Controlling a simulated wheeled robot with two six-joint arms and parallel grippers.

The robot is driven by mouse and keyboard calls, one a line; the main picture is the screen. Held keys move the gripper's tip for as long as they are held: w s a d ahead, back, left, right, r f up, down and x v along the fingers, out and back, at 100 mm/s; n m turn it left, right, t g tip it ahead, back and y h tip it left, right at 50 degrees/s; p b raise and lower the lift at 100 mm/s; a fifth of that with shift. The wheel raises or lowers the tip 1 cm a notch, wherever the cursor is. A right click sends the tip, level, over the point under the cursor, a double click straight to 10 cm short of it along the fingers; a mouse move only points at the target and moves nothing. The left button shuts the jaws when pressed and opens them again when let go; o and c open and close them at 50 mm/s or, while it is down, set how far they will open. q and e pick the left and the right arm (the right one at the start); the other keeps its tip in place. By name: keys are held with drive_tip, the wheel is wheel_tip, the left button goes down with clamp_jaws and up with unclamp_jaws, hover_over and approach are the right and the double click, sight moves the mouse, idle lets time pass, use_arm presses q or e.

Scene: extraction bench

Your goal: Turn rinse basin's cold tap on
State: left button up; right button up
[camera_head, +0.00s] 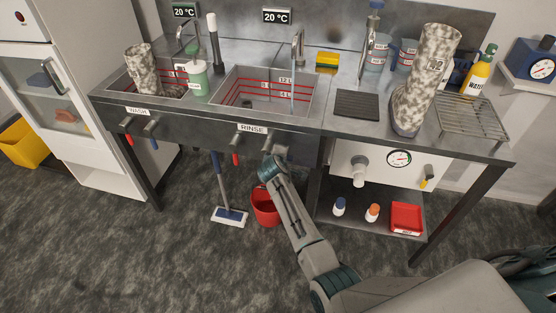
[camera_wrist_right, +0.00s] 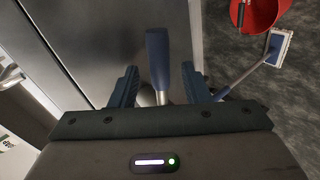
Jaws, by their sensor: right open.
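The rinse basin (camera_head: 313,104) is set in the steel bench under a faucet (camera_head: 299,45). A thin bluish vertical line shows below the spout; I cannot tell whether it is water. On the bench front below the RINSE label, the red hot tap lever (camera_head: 236,158) hangs down. The blue cold tap lever (camera_wrist_right: 157,55) shows in the right wrist view, between the fingertips of my right gripper (camera_wrist_right: 158,85). The fingers are open, with a gap on each side of the lever. In the head view, my right gripper (camera_head: 270,166) hides that lever. My left gripper is not in view.
The wash basin (camera_head: 122,84) is at the left with its own red and blue levers. A red bucket (camera_head: 265,207) and a blue-handled mop (camera_head: 229,216) are on the floor below. A patterned boot (camera_head: 405,108) stands on the bench at the right.

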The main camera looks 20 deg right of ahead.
drive_tip(key=v, duration=0.9)
drive_tip(key=shift+b, duration=0.4)
drive_tip(key=shift+s, duration=0.1)
drive_tip(key=s+f+m+g+y, duration=0.1)
drive_tip(key=s+f, duration=0.6)
drive_tip(key=f, duration=0.5)
drive_tip(key=s+f+m+g+y, duration=0.1)
drive_tip(key=s+f+g+y, duration=0.1)
drive_tip(key=s+f, duration=0.7)
drive_tip(key=s+f+m+g+y, duration=0.1)
drive_tip(key=s+f, duration=0.4)
drive_tip(key=f, duration=0.9)
drive_tip(key=s+d+f+m+g, duration=0.1)
drive_tip(key=s+f, duration=0.4)
drive_tip(key=s, duration=0.7)
drive_tip(key=s+d+f+m+g, duration=0.2)
drive_tip(key=s+d+f+m, duration=0.1)
drive_tip(key=s, duration=1)
drive_tip(key=s+d+f+m+g, duration=0.1)
drive_tip(key=s+d+f+m, duration=0.2)
drive_tip(key=s+f, duration=0.5)
drive_tip(key=s+d, duration=0.1)
drive_tip(key=s, duration=0.4)
drive_tip(key=shift+d+g+y, duration=0.2)
drive_tip(key=shift+g+y, duration=0.1)
drive_tip(key=shift+g, duration=0.1)
drive_tip(key=shift+f, duration=0.1)
